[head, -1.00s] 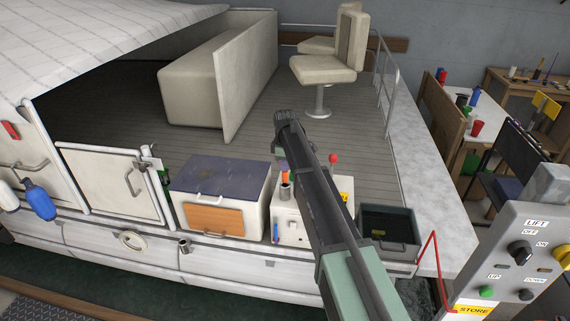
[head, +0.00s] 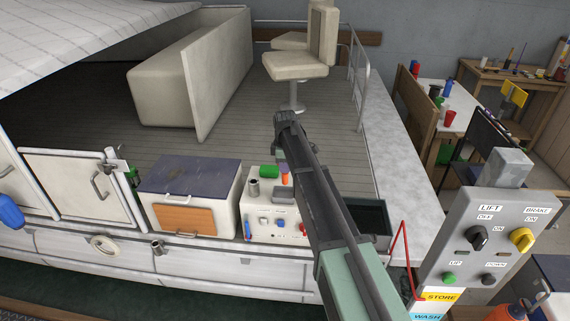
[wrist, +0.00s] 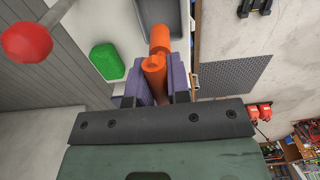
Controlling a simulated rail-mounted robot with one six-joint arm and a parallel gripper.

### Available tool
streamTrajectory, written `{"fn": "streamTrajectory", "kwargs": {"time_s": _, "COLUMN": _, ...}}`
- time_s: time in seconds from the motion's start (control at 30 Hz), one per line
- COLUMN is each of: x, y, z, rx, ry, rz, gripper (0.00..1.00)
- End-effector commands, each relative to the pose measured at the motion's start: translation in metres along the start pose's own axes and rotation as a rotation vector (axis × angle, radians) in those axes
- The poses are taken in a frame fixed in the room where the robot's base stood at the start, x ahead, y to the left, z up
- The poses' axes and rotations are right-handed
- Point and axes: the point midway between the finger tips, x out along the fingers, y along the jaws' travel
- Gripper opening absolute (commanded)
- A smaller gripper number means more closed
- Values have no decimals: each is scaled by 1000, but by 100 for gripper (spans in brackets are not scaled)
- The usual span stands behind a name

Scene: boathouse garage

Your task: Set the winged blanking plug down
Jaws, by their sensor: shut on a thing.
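My gripper (head: 280,162) hangs below the dark arm over the white console (head: 255,226). It is shut on the orange winged blanking plug (head: 285,177). In the wrist view the plug (wrist: 154,68) sits between the purple finger pads (wrist: 145,88), and its orange end sticks out beyond them. I cannot tell whether the plug touches the console top. A green piece (head: 267,171) lies on the console just left of the plug; it also shows in the wrist view (wrist: 106,61).
A cooler with a dark blue lid (head: 190,176) stands left of the console. A dark bin (head: 368,216) is on its right, partly behind my arm. A red knob (wrist: 27,42) rises close by in the wrist view. A control panel (head: 480,240) stands at right front.

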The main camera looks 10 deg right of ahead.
Motion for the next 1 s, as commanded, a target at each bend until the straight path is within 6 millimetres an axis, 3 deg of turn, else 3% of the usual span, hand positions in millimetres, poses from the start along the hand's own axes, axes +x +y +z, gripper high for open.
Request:
{"fn": "streamTrajectory", "kwargs": {"time_s": 0.27, "x": 8, "y": 0, "z": 0, "rx": 1, "ry": 0, "rz": 0, "gripper": 0}}
{"fn": "streamTrajectory", "kwargs": {"time_s": 0.63, "x": 50, "y": 0, "z": 0, "rx": 1, "ry": 0, "rz": 0, "gripper": 0}}
{"fn": "streamTrajectory", "kwargs": {"time_s": 1.0, "x": 50, "y": 0, "z": 0, "rx": 1, "ry": 0, "rz": 0, "gripper": 0}}
